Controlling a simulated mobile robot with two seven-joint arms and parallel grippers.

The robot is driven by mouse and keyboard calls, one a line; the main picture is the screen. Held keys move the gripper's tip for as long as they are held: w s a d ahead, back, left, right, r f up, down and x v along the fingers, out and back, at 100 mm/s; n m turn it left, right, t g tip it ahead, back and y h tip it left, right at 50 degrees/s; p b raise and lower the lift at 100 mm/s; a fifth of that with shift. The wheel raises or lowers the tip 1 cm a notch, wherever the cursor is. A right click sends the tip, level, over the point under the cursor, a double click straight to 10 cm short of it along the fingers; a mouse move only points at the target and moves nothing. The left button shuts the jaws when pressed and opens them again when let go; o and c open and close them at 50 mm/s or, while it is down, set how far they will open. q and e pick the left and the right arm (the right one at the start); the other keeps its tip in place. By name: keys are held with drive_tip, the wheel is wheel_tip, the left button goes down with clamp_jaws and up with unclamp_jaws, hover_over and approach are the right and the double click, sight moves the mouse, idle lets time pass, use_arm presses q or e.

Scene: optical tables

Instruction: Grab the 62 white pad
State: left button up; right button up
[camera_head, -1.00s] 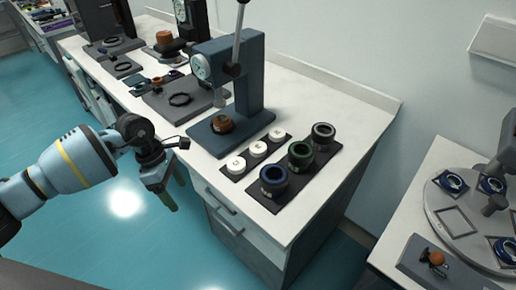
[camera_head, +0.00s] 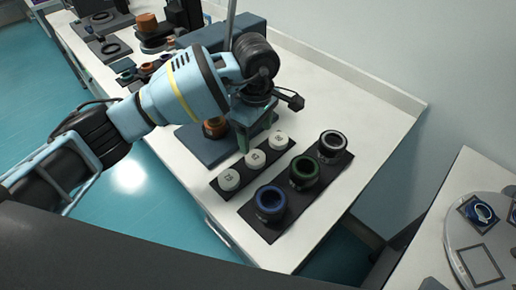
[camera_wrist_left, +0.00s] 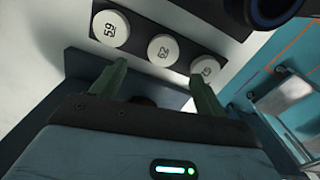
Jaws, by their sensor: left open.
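The 62 white pad (camera_head: 255,159) is the middle one of three round white pads on a black strip on the white bench. In the left wrist view the pad marked 62 (camera_wrist_left: 162,49) lies between a pad marked 59 (camera_wrist_left: 110,28) and a third pad (camera_wrist_left: 206,68) whose number is hard to read. My left gripper (camera_head: 256,132) is open and empty, just behind the pad row in the head view. Its two green fingers (camera_wrist_left: 158,74) point towards the middle pad without surrounding it. My right gripper is not in view.
A blue-grey press (camera_head: 205,146) with an orange-brown piece (camera_head: 215,127) stands behind, partly hidden by my arm. Bare white bench lies to the right.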

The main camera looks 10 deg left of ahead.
sight(255, 157)
use_arm(q)
drive_tip(key=shift+s, duration=0.25)
wheel_tip(255, 157, down, 2)
drive_tip(key=shift+s+f, duration=0.1)
drive_tip(key=shift+f, duration=0.4)
wheel_tip(255, 157, down, 3)
drive_tip(key=shift+f+p, duration=0.2)
drive_tip(key=shift+p, duration=0.1)
drive_tip(key=shift+a+f, duration=0.1)
drive_tip(key=shift+f, duration=0.6)
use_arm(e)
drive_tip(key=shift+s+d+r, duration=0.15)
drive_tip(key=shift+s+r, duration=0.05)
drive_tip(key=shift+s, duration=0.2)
use_arm(q)
drive_tip(key=shift+c, duration=0.3)
drive_tip(key=c, duration=1)
